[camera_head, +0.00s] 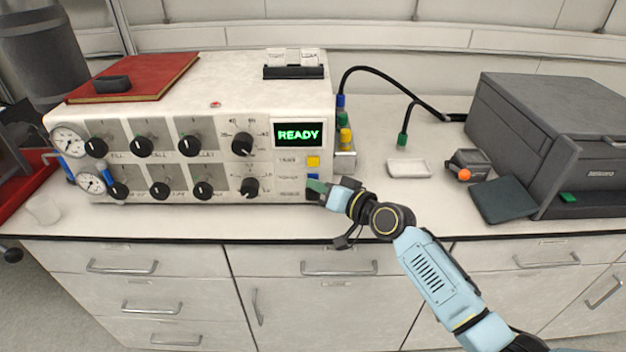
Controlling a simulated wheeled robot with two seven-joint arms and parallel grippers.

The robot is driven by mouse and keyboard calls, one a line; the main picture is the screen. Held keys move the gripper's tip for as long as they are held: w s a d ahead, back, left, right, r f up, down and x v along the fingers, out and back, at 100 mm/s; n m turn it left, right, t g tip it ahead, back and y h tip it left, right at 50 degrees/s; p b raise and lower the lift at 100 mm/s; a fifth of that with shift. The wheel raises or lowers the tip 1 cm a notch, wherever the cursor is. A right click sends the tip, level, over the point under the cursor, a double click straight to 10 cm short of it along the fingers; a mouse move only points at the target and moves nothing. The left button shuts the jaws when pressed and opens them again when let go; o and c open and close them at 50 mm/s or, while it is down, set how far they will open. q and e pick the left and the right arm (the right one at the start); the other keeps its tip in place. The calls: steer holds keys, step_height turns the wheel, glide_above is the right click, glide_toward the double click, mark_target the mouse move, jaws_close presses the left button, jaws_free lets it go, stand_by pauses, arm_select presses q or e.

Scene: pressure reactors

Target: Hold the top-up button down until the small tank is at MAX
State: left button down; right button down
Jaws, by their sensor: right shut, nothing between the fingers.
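The white reactor unit (218,90) stands on the bench, and its green display (298,134) reads READY. Below the display are a yellow button (313,161) and a blue button (313,177), with small labels too fine to read surely. My right gripper (317,187) is shut and empty, its tips at the panel just below the blue button. It hides the panel's lower right corner. I cannot tell whether the tips touch or press a button. I cannot make out a small tank with a MAX mark. My left gripper is out of view.
Several black knobs (143,146) and two gauges (70,140) cover the unit's front. A red book (135,75) lies on top. A white dish (409,168), an orange-ended device (468,165) and a dark grey printer (550,130) stand to the right.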

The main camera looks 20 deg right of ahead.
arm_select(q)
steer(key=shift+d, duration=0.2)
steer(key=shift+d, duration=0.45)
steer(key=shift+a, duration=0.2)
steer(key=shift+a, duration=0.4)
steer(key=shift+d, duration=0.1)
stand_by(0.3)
arm_select(e)
steer(key=shift+s+a+p, duration=0.15)
steer(key=shift+s+p, duration=0.4)
steer(key=shift+s, duration=0.15)
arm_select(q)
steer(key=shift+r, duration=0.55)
arm_select(e)
steer(key=shift+s+a, duration=0.1)
